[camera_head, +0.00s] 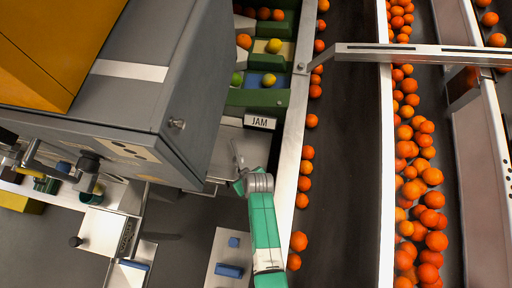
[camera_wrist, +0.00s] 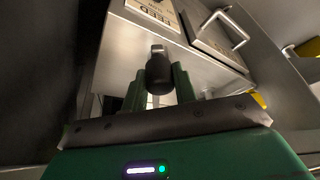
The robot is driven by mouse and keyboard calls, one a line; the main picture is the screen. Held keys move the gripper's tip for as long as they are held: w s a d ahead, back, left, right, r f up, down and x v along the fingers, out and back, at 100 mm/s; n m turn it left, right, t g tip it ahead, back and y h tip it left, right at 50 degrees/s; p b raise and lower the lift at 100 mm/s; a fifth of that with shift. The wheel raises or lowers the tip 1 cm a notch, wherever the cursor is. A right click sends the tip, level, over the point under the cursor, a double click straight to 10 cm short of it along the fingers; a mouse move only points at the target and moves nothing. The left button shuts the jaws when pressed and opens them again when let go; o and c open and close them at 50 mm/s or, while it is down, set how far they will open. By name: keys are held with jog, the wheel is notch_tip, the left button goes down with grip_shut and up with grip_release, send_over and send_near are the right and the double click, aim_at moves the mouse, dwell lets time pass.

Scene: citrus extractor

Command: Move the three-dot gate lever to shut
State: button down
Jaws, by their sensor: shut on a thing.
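My gripper (camera_head: 239,180) is beside the lower right edge of the grey machine housing, below the JAM label. In the wrist view, the green fingers of my gripper (camera_wrist: 158,88) are shut on a lever with a dark rounded knob (camera_wrist: 159,70). The lever stands in front of a pale metal box. No dots show near this lever, so I cannot tell from the wrist view whether it is the three-dot one. In the head view the held knob is too small to make out. A plate with several dark dots (camera_head: 130,150) is on the housing at left.
The grey housing (camera_head: 197,95) rises close left of my gripper. The conveyor's metal rail (camera_head: 290,150) runs close on the right, with oranges beyond. A JAM label (camera_head: 260,122) is above. A FEED plate (camera_wrist: 156,10) and a metal handle (camera_wrist: 228,24) are near the held lever.

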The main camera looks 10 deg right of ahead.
jog(key=shift+d, duration=0.1)
jog(key=c, duration=1.1)
grip_release()
